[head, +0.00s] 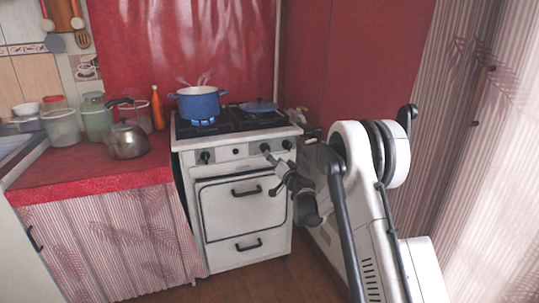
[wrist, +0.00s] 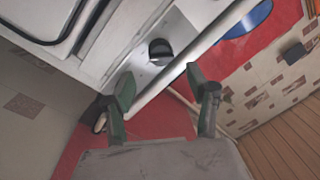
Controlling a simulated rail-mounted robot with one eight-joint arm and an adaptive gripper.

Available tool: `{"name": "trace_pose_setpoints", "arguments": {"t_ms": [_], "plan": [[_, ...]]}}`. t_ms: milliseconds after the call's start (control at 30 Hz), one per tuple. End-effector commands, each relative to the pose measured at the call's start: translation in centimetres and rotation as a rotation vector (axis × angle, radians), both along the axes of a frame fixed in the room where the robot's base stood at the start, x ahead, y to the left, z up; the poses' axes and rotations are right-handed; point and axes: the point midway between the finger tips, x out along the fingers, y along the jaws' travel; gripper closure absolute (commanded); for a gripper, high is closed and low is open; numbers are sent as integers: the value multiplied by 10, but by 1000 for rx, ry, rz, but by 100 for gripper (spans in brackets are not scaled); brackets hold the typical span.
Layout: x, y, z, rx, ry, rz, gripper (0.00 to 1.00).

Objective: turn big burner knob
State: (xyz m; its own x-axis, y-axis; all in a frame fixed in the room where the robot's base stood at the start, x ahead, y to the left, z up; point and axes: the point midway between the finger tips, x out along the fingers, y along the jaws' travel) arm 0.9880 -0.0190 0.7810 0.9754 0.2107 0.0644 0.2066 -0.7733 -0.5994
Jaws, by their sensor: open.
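The white stove (head: 243,228) stands in the middle of the head view with a row of dark knobs along its front panel. One black knob (head: 204,157) is at the left end and another (head: 287,144) is near the right end. My gripper (head: 272,172) is in front of the right part of the panel and hides some of it. In the wrist view a single round black knob (wrist: 160,50) sits on the white panel just beyond my open fingers (wrist: 160,77), apart from them. I cannot tell which burner this knob serves.
A steaming blue pot (head: 199,103) is over a blue flame on the left burner. A kettle (head: 127,141) and jars stand on the red counter (head: 90,174). The oven door handle (head: 247,191) sticks out below the knobs.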

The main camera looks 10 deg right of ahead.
Motion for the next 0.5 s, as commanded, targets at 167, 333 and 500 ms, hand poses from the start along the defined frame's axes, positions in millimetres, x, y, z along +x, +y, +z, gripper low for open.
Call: {"name": "trace_pose_setpoints", "arguments": {"t_ms": [167,333,500], "plan": [[-25,-6,-1,0,0,0,48],[-36,-7,-2,-1,-1,1,48],[-37,-8,-2,-1,-1,1,48]]}}
